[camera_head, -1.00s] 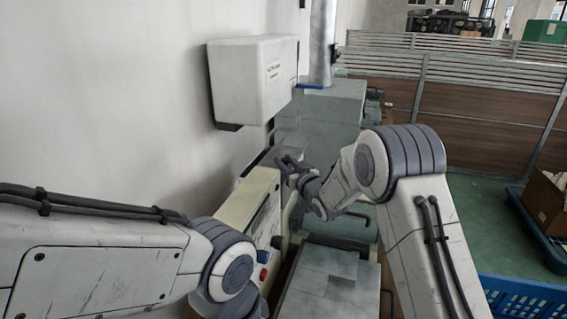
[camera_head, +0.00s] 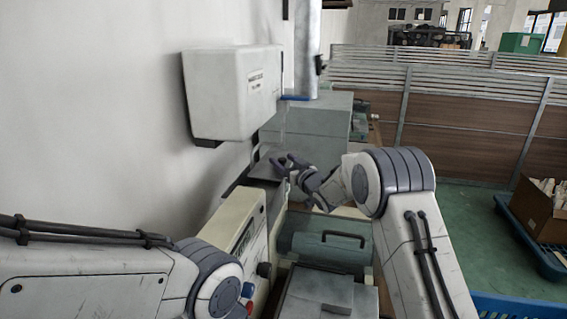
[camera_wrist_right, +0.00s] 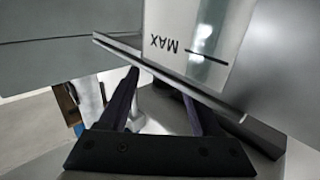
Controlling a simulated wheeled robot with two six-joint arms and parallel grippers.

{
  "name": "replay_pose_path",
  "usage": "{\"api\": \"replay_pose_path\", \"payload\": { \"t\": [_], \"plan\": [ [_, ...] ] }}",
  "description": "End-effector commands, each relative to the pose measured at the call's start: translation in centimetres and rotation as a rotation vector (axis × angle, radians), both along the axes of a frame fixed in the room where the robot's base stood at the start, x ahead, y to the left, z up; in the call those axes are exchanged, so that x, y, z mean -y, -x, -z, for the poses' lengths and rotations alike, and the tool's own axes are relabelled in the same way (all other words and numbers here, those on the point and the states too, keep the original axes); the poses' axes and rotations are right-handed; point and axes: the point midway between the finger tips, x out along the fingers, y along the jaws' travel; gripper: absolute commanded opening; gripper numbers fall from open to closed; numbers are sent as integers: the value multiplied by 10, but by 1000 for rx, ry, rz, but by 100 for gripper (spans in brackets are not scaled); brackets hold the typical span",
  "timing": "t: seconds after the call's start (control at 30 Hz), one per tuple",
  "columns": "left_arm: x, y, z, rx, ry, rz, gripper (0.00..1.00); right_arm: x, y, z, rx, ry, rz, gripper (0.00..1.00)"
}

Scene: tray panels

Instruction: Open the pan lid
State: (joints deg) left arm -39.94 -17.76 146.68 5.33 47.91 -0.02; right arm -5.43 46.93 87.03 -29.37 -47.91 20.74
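My right gripper (camera_head: 284,163) is beside a dark flat panel (camera_head: 264,170) at the side of the beige machine (camera_head: 238,235). I cannot tell for sure whether this panel is the pan lid. In the right wrist view my gripper's two dark fingers (camera_wrist_right: 158,85) are apart, with a dark panel edge (camera_wrist_right: 180,85) crossing at their tips. Whether the fingers touch it I cannot tell. Behind that edge is a clear window marked MAX (camera_wrist_right: 180,45). My left arm comes in at lower left, its gripper out of view.
A white box (camera_head: 228,95) hangs on the wall above the machine. A teal case with a handle (camera_head: 320,247) and a grey box (camera_head: 325,295) stand to the machine's right. Partition panels (camera_head: 450,120) stand behind. A cardboard box (camera_head: 538,208) sits at the far right.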

Motion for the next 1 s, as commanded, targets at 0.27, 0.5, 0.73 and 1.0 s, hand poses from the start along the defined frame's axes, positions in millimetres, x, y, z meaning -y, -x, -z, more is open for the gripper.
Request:
{"api": "replay_pose_path", "payload": {
  "t": [0.27, 0.5, 0.73, 1.0],
  "plan": [
    [0, 0, 1, 0, 0, 0, 50, -3, 1, 1, 0, 1, -6, 64],
    [0, 0, 11, 0, 0, 0, 50, 10, 24, 2, -1, 0, -3, 64],
    [0, 0, 23, 0, 0, 0, 50, 32, 63, 2, 1, 2, -1, 64],
    [0, 0, 30, 0, 0, 0, 50, 45, 91, 1, 0, 1, -3, 64]
  ]
}}
